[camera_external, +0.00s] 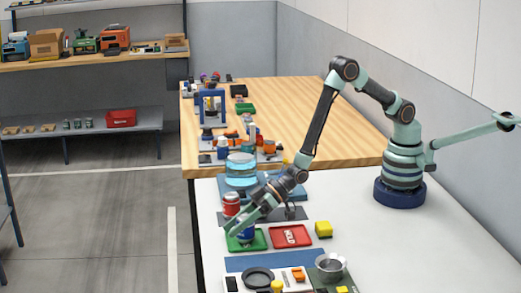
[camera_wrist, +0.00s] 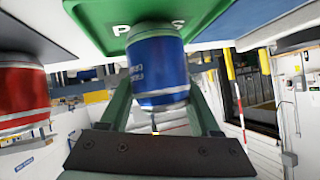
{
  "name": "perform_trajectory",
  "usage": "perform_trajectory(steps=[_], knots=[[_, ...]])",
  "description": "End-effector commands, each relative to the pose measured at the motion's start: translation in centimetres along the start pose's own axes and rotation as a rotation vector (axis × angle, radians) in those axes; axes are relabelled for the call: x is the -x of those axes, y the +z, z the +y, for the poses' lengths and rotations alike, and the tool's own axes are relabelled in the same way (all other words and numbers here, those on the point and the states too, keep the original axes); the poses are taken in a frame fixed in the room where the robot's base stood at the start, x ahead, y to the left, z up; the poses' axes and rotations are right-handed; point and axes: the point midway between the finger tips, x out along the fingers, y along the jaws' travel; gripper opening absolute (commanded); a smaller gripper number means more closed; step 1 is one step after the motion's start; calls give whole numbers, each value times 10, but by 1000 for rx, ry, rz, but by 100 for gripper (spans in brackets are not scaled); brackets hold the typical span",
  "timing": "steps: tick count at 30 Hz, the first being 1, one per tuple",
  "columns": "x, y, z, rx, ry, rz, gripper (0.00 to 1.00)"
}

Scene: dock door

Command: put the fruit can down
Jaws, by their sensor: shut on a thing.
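My gripper (camera_external: 240,226) is shut on a blue can (camera_external: 246,236), with the green fingers on either side of it in the wrist view. The can (camera_wrist: 158,66) has silver rims and small white lettering that I cannot read well. It is at the green tray (camera_external: 260,243), whose surface (camera_wrist: 190,10) fills the top of the wrist view with partly hidden white lettering. I cannot tell whether the can touches the tray. A red can (camera_external: 231,204) stands just behind my gripper and shows at the left in the wrist view (camera_wrist: 20,92).
A red tray (camera_external: 276,238) with a small item lies right of the green tray. A yellow block (camera_external: 323,229) stands beyond it. A blue mat (camera_external: 262,260), dark pan (camera_external: 257,278) and metal pot (camera_external: 330,266) are in front. A clear blue-tinted container (camera_external: 241,168) stands behind. The white table is clear at right.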

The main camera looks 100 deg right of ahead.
Motion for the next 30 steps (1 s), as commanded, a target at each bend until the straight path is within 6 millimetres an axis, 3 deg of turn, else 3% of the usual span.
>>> perform_trajectory(steps=[3,4,6,20,30], knots=[[-1,1,0,0,0,1,0],[-1,2,0,0,0,0,71],[-1,1,0,0,0,0,94],[7,0,0,0,0,-1,94],[60,-1,0,0,0,1,94]])
